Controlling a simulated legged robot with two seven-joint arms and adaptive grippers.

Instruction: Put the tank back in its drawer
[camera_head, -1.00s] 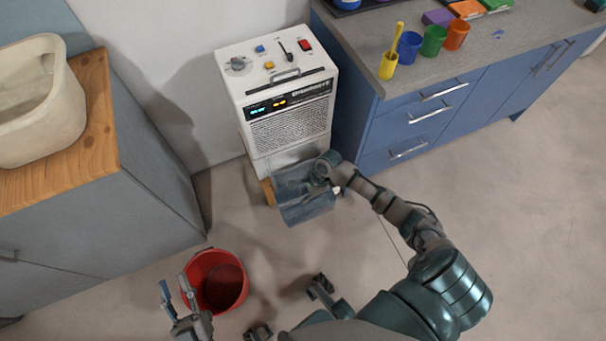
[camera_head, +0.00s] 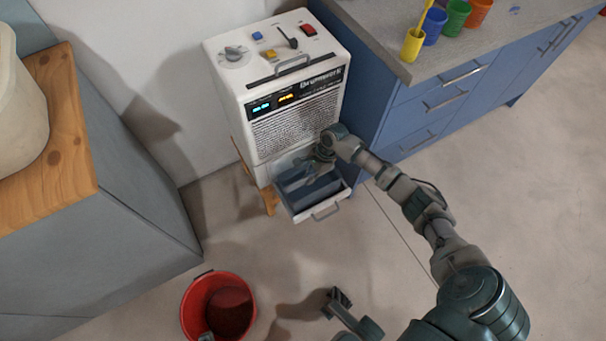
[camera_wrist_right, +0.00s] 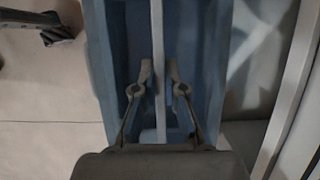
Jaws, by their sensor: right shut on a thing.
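The blue-grey tank (camera_head: 312,191) sits within the pulled-out drawer (camera_head: 322,211) at the bottom of the white dehumidifier (camera_head: 290,125). Whether it rests fully on the drawer floor is hard to tell. My right gripper (camera_head: 322,160) reaches down over the tank's back part. In the right wrist view, its two fingers (camera_wrist_right: 160,88) are closed in on a pale bar (camera_wrist_right: 157,40) that runs across the open blue tank (camera_wrist_right: 105,70).
A red bucket (camera_head: 217,306) with dark contents stands on the floor at lower left. A blue cabinet (camera_head: 400,105) stands close to the dehumidifier's right. A grey cabinet with a wooden top (camera_head: 60,130) is at left. The floor in front of the drawer is clear.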

